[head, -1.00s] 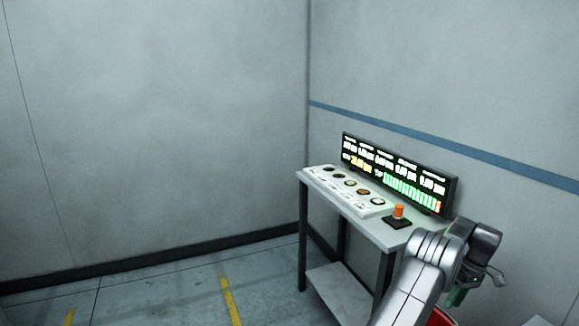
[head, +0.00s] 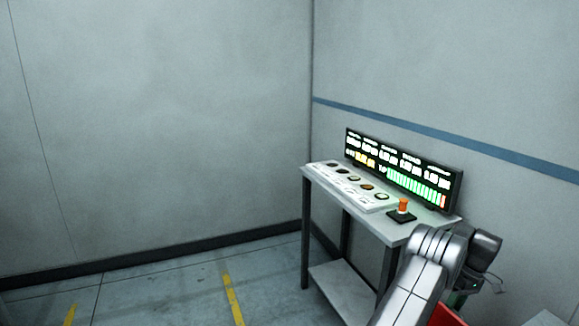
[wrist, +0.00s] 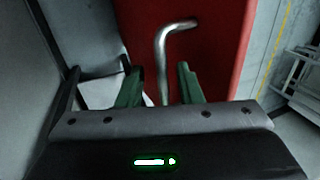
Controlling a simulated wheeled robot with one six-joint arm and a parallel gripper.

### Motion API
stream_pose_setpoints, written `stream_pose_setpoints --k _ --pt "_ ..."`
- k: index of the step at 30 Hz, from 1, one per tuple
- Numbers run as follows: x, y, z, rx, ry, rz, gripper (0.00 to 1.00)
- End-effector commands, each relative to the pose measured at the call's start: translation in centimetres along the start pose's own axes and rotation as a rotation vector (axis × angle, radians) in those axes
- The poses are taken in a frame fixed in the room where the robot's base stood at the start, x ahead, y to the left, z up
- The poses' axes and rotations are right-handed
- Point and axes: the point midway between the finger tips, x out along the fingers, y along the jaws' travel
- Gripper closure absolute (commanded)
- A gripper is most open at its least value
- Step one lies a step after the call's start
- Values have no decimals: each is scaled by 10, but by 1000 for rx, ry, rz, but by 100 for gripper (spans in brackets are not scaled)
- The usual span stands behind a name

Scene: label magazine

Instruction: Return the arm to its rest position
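My gripper (wrist: 160,68) shows in the wrist view with its two green fingers apart. A bent silver metal rod (wrist: 164,48) lies between the fingers in the picture, with a gap on each side. The rod stands out against a red surface (wrist: 216,50); how the two join cannot be told. In the head view my arm reaches in from the lower right, and only a small green part of my gripper (head: 454,299) shows beside a red object (head: 446,316).
A white table (head: 387,230) with a lower shelf stands by the right wall. On it are a lit display (head: 402,170), a white panel (head: 378,205) with several round spots, and an orange-topped device (head: 403,206). Floor at left is free, with yellow marks.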

Motion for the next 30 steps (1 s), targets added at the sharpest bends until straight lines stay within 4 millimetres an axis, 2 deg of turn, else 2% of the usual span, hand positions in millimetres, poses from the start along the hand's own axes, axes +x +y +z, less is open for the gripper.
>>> stream_pose_setpoints --k 18,30 --pt "-80 -2 1 1 0 0 67" --pt "-122 -1 2 2 0 0 67"
